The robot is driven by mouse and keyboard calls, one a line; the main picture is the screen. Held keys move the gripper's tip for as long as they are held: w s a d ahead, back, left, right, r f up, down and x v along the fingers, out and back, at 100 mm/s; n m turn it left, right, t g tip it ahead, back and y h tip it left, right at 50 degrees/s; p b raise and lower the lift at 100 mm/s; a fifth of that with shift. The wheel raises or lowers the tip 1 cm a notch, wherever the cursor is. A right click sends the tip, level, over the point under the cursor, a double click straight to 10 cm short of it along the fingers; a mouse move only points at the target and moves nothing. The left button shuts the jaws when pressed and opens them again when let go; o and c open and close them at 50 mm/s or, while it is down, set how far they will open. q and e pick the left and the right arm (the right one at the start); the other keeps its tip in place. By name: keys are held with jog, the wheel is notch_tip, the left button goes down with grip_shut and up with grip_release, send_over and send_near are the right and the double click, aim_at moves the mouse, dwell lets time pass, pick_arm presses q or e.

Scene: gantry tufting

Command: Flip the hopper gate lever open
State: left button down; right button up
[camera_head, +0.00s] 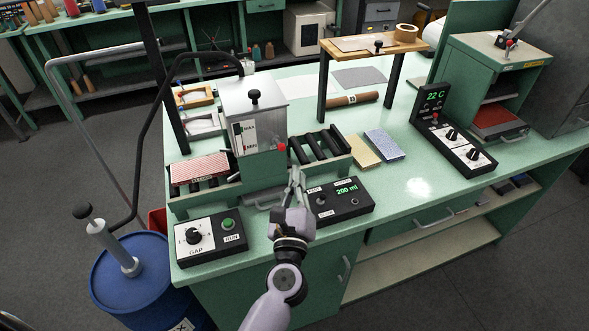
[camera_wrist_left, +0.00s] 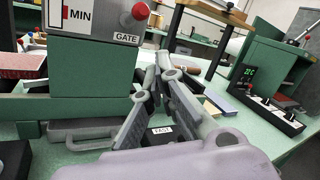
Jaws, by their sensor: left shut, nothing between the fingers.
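The hopper (camera_head: 250,100) is a pale metal box with MAX and MIN marks on a green base. Its gate lever shows as a red knob (camera_head: 281,147) at the lower right of the hopper. In the left wrist view the red knob (camera_wrist_left: 139,11) sits on a grey stem above a GATE label (camera_wrist_left: 125,38). My left gripper (camera_head: 297,173) is shut and empty, its fingertips just below and right of the knob in the head view and apart from it. In the wrist view its fingertips (camera_wrist_left: 158,68) are below and right of the knob. My right gripper is not in view.
A control box reading 200 ml (camera_head: 340,201) lies right beside my left gripper. A GAP dial box (camera_head: 208,236) stands at the front left. A roller conveyor (camera_head: 320,147) runs right of the hopper. A blue drum (camera_head: 130,285) stands left of the bench. The bench's right front is clear.

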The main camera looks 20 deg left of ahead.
pick_arm(q)
jog(key=s, duration=0.3)
jog(key=s+d+r, duration=0.1)
jog(key=shift+s+r, duration=0.1)
jog(key=shift+s, duration=0.2)
jog(key=shift+s, duration=0.1)
